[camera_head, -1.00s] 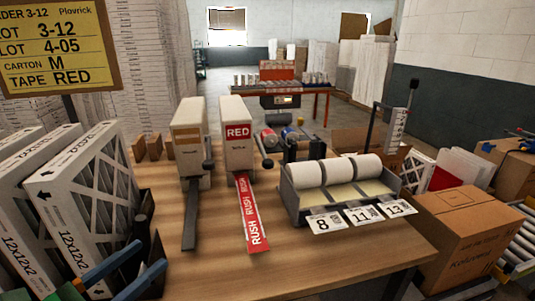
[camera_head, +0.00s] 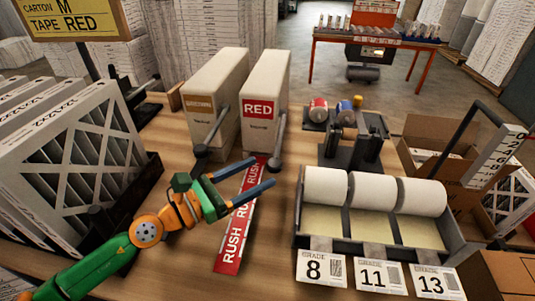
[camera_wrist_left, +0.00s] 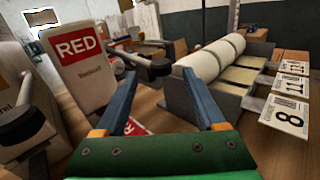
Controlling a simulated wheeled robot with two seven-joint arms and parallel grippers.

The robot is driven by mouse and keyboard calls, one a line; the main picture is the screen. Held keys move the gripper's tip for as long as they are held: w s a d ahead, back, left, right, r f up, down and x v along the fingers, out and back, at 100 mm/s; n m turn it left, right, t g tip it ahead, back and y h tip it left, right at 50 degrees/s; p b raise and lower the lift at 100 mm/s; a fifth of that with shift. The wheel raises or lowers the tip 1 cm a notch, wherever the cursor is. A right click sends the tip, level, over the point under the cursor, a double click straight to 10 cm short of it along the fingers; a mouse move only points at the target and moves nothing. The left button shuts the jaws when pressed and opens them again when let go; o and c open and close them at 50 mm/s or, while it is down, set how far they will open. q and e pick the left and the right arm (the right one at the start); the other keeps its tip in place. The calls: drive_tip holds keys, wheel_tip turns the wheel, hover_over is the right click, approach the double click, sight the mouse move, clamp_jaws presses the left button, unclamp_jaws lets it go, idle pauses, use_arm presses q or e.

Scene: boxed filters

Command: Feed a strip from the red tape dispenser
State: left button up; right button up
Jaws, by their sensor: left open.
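The red tape dispenser (camera_head: 264,90) is a tall cream box with a red RED label, also in the left wrist view (camera_wrist_left: 90,75). Its side lever ends in a dark knob (camera_head: 275,164), which the left wrist view shows between and beyond my fingertips (camera_wrist_left: 160,69). A red RUSH strip (camera_head: 233,240) lies on the table in front of it, partly hidden by my gripper. My left gripper (camera_head: 264,173) is open and empty, its blue fingers over the strip near the knob. I cannot tell whether it touches the knob. My right gripper is not in view.
A second cream dispenser (camera_head: 213,90) with a brown label and its own lever stands close on the left. A label holder (camera_head: 449,242) with white rolls and grade cards stands right. Boxed filters (camera_head: 75,165) fill the left.

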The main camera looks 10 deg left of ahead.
sight(268, 170)
use_arm(q)
drive_tip(key=x, duration=0.4)
drive_tip(key=shift+d+f, duration=0.15)
drive_tip(key=shift+s, duration=0.1)
drive_tip(key=shift+s+a, duration=0.1)
drive_tip(key=shift+a, duration=0.15)
drive_tip(key=shift+c, duration=0.7)
clamp_jaws()
